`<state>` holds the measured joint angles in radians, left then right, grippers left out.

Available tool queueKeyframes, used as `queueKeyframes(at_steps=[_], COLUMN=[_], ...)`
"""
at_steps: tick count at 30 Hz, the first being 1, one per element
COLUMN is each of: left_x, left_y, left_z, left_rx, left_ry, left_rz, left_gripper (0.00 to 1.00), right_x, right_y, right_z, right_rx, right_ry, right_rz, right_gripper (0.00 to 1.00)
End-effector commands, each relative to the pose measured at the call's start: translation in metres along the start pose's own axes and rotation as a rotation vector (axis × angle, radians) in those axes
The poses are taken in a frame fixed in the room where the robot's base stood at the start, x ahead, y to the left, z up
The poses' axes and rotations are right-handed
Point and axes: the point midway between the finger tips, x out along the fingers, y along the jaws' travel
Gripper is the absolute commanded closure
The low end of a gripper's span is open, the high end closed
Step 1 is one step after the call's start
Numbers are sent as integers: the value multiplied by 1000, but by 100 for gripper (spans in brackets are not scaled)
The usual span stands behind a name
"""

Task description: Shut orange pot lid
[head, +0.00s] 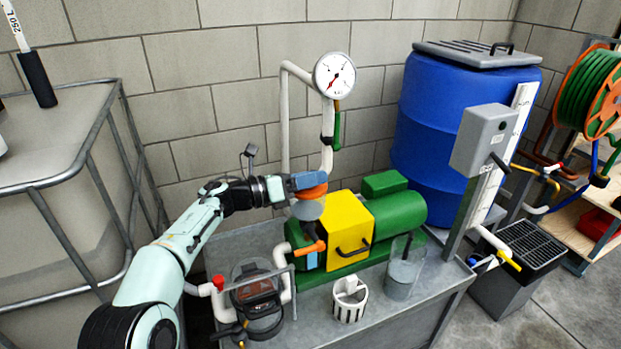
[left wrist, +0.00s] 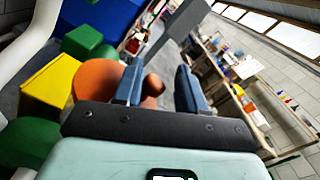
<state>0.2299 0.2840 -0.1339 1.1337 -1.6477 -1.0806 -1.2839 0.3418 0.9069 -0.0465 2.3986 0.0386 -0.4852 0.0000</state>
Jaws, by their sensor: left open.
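The orange lid (head: 312,192) is partly hidden behind my left gripper (head: 310,181) in the head view, above the near end of the yellow-and-green pump. A grey see-through disc (head: 307,209) shows just under it. In the left wrist view the orange lid (left wrist: 97,80) is large and round, left of the fingers, with an orange knob (left wrist: 153,86) in the gap between them. The blue fingers of my left gripper (left wrist: 160,88) are apart. I cannot tell whether they touch the knob. An orange handle (head: 308,248) shows lower, by the pump's blue part. My right gripper is not in view.
The yellow pump block (head: 347,228) and green motor (head: 396,212) stand right of the gripper. A pressure gauge (head: 335,75) on a white pipe rises behind. A clear beaker (head: 402,275) and white strainer basket (head: 349,298) stand in front on the grey bench.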

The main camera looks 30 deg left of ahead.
Motion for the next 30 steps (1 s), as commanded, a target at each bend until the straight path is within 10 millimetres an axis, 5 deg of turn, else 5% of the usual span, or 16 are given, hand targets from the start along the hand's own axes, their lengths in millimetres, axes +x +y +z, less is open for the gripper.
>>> queueKeyframes(at_steps=[1, 8, 21, 30], left_x=[1, -20, -113, -135], left_y=[8, 9, 1, -1], left_z=[-12, -10, -3, -1], left_rx=[-17, -15, -7, -1], left_ry=[21, 20, 6, 1], left_rz=[11, 17, 8, 1], left_gripper=[53, 53, 53, 53], right_x=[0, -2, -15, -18], right_y=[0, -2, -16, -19], right_z=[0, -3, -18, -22], right_rx=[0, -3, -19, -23], right_ry=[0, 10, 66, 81], right_rz=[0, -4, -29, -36], right_gripper=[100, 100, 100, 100])
